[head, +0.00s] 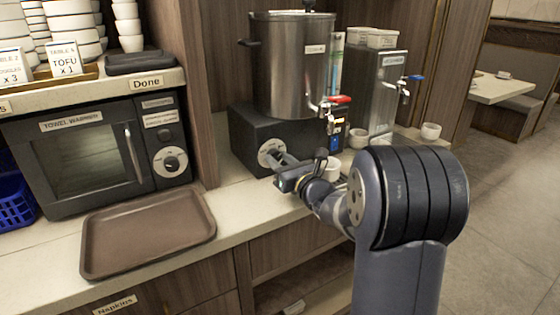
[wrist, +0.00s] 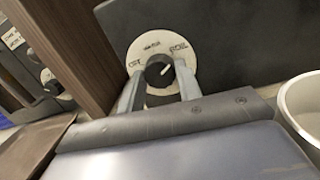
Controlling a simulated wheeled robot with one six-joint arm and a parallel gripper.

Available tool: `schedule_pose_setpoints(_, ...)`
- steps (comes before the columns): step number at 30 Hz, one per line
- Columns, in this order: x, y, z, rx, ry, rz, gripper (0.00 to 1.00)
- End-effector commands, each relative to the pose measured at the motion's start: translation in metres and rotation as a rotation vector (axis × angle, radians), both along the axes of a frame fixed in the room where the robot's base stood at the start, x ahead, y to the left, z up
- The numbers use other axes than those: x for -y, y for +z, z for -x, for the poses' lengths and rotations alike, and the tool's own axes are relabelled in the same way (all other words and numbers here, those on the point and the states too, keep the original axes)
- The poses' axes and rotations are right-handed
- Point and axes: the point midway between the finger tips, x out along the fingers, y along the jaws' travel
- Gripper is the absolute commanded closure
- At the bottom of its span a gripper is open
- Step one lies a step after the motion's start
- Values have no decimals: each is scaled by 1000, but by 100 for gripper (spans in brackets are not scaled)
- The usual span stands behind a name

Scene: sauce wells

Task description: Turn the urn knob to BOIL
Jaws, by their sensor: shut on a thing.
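The steel urn (head: 290,75) stands on a black base (head: 228,128) with a white round dial on its front. In the wrist view the dial plate (wrist: 183,68) has OFF at left, a small blurred label at top and what reads as BOIL at upper right. The black knob (wrist: 158,71) sits at its middle, its white mark pointing to the upper right, roughly toward BOIL. My gripper (wrist: 159,76) is shut on the knob, one finger on each side. In the head view my gripper (head: 280,160) partly covers the dial.
White cups (head: 358,138) stand right of the base, by a second steel dispenser (head: 373,90) with a blue tap. A brown tray (head: 148,232) lies on the counter at left, before the towel warmer (head: 85,150). A wooden panel stands left of the urn.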

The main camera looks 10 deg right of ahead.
Motion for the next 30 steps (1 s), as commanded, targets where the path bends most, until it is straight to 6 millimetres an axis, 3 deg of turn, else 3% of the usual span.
schedule_pose_setpoints(5, 0, -1, 0, -2, 0, -2, 89)
schedule_pose_setpoints(6, 0, -1, 0, -2, 0, -2, 65)
schedule_pose_setpoints(13, 0, 0, 0, -1, 0, 0, 46)
schedule_pose_setpoints(23, 2, 0, 4, 0, 0, 1, 45)
schedule_pose_setpoints(30, 16, -4, 39, 0, -4, 0, 45)
